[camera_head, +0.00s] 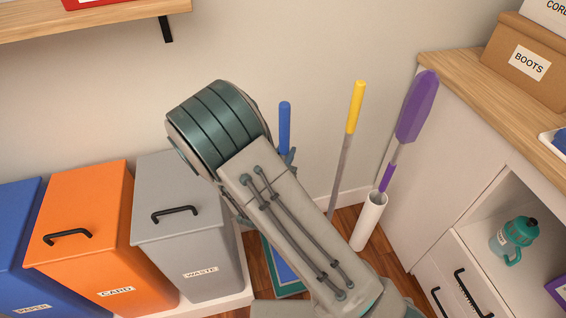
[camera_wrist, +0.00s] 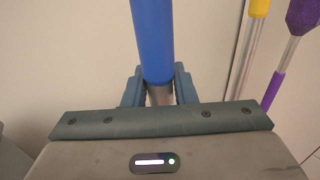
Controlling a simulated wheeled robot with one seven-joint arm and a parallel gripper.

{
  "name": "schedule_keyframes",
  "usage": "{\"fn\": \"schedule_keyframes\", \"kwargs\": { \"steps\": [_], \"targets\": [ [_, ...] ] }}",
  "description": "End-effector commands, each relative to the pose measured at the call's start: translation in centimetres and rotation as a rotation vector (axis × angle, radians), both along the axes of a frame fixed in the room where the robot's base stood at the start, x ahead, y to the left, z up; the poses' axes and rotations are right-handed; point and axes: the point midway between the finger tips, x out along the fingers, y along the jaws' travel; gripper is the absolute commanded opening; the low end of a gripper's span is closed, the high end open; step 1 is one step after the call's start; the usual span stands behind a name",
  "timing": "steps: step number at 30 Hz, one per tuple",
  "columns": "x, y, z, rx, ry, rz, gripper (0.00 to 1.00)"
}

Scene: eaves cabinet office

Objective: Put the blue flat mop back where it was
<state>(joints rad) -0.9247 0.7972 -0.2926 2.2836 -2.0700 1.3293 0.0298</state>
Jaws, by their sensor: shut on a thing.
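The blue flat mop stands about upright, its blue handle (camera_head: 285,128) rising behind my arm in the head view. A blue and teal piece (camera_head: 287,284) shows low behind my arm, near the floor; most of the mop between is hidden. In the wrist view the blue grip (camera_wrist: 153,40) and the grey pole below it stand between my two fingers. My gripper (camera_wrist: 159,88) is shut on the pole just under the blue grip. In the head view a finger of my gripper (camera_head: 291,157) shows beside the handle.
A yellow-handled pole (camera_head: 355,108) and a purple duster (camera_head: 417,108) in a white holder (camera_head: 370,222) stand to the right. Grey (camera_head: 185,235), orange (camera_head: 85,235) and blue bins (camera_head: 18,235) stand left. A cabinet (camera_head: 400,170) is at right, a shelf (camera_head: 90,22) upper left.

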Motion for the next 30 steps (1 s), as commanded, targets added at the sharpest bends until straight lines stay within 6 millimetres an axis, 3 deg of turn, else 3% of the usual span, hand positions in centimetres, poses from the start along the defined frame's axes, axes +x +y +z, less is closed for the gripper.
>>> {"fn": "schedule_keyframes", "kwargs": {
  "steps": [8, 15, 27, 28, 30],
  "targets": [
    [1.1, 0.4, -1.3, -0.001, -0.001, -0.001, 0.00],
    [1.1, 0.4, -4.4, -0.002, 0.000, -0.002, 0.00],
    [1.1, 0.4, -5.0, 0.000, -0.001, -0.001, 0.00],
    [1.1, 0.4, -5.0, 0.000, 0.000, -0.001, 0.33],
    [1.1, 0.4, -4.9, 0.000, 0.001, -0.001, 0.46]
  ]
}}
